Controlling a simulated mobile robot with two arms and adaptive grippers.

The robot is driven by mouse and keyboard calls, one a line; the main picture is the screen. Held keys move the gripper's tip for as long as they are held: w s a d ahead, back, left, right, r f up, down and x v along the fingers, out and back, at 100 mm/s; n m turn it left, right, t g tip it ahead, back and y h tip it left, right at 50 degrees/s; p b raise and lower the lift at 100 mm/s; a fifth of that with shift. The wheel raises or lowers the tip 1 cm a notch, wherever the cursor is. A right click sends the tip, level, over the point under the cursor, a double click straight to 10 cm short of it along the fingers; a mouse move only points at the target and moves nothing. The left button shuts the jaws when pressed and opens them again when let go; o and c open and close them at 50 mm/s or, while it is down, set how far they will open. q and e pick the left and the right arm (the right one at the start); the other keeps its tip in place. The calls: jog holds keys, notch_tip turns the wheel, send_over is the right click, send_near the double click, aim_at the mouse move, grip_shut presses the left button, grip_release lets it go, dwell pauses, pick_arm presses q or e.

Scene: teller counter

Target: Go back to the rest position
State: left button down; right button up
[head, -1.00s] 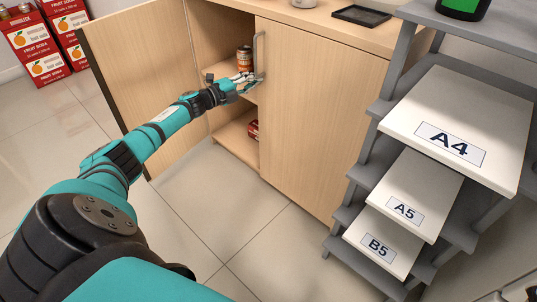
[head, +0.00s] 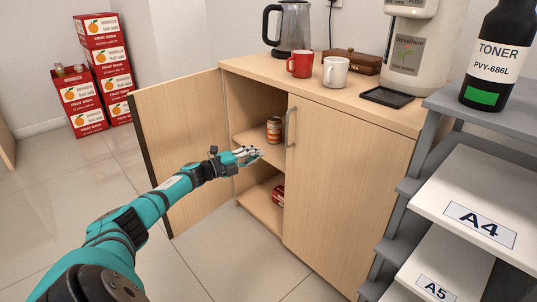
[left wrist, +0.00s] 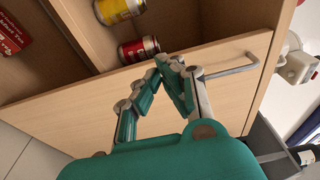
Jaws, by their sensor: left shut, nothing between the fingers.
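My left gripper (head: 250,156) is shut and empty. In the head view it is in front of the open side of the wooden cabinet (head: 340,180), near the edge of the closed right door. It also shows in the left wrist view (left wrist: 165,65), fingertips together in front of the door panel. A can (head: 274,130) stands on the cabinet's middle shelf behind the gripper. A red packet (head: 278,196) lies on the lower shelf. In the left wrist view a yellow can (left wrist: 118,9) and a red-and-gold can (left wrist: 138,49) show close to the fingers. My right gripper is out of view.
The left cabinet door (head: 190,150) stands wide open beside my left arm. The right door has a metal handle (head: 290,126). A grey rack with paper trays (head: 475,200) stands at the right. Red fruit soda boxes (head: 82,98) are stacked at the back left. Floor at the left is clear.

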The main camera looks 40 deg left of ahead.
pick_arm(q)
jog(key=shift+s+a+r, duration=0.1)
jog(key=shift+s+a, duration=1.15)
jog(key=shift+a, duration=0.15)
